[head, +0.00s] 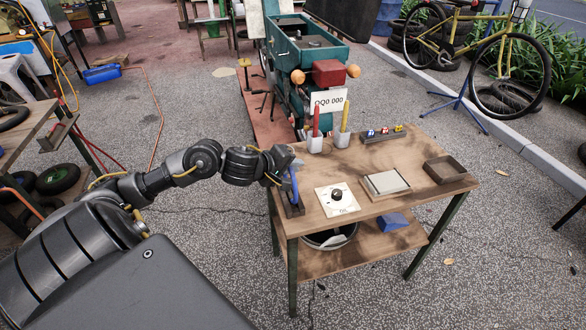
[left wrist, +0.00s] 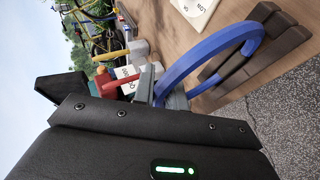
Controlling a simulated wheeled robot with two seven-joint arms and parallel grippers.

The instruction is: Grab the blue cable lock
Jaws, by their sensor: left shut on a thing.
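The blue cable lock (head: 294,187) is a blue loop at the left end of the wooden table. It stands at a dark brown slotted holder (head: 291,206). In the left wrist view the lock (left wrist: 222,42) arches from the grey fingers to the holder (left wrist: 258,52). My left gripper (head: 285,170) is shut on the upper part of the loop, and its fingers (left wrist: 168,92) show at the near end of the blue band. I cannot tell whether the lock's lower end still sits in the holder. My right gripper is in neither view.
A teal cart (head: 312,95) stands behind. Open pavement lies right of the table.

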